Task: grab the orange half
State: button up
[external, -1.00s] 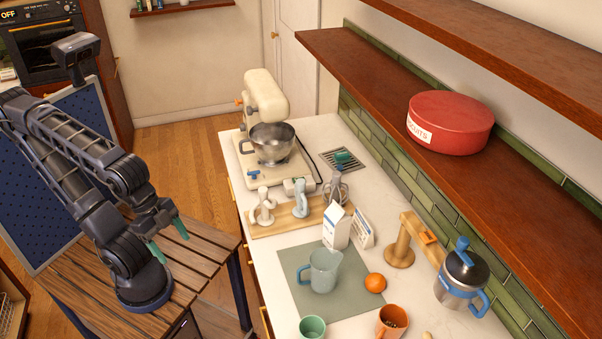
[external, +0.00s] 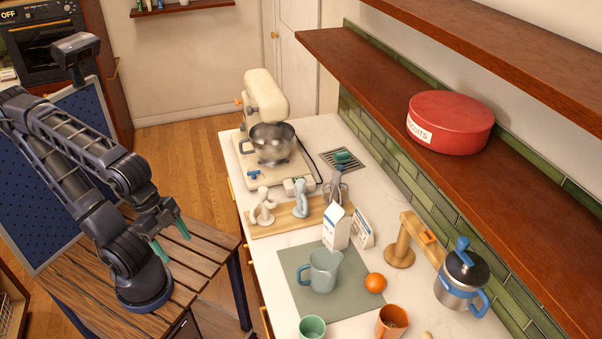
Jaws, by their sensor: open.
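An orange fruit (external: 375,283) rests at the right edge of the grey-green mat (external: 296,262) on the white counter. It looks round from here; I cannot tell whether it is a half. My gripper (external: 172,242) has two teal fingers spread apart with nothing between them. It hangs over the wooden slatted table (external: 204,262), well to the left of the counter and far from the orange.
A blue-grey jug (external: 323,271) stands left of the orange. A green cup (external: 312,327), an orange mug (external: 391,321), a milk carton (external: 337,226), a wooden stand (external: 400,250) and a steel pot (external: 462,280) surround it. A wooden shelf (external: 390,110) overhangs the counter's right side.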

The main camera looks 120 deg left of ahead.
jog(key=w+a+r+g, duration=0.1)
jog(key=w+a+r, duration=0.1)
jog(key=w, duration=0.5)
jog(key=w+a+r, duration=0.1)
jog(key=w+a, duration=0.2)
jog(key=w, duration=0.5)
jog(key=n+g+h, duration=0.1)
jog(key=n+g, duration=0.1)
send_over(376, 275)
jog(key=a, duration=0.1)
jog(key=f, duration=2)
jog(key=shift+s+f, duration=0.1)
jog(key=shift+s, duration=0.3)
jog(key=f, duration=0.7)
jog(key=w+d+f, duration=0.1)
jog(key=f, duration=0.2)
jog(key=shift+d+f, duration=0.1)
jog(key=shift+f, duration=0.15)
jog(key=shift+c, duration=0.5)
jog(key=c, duration=0.6)
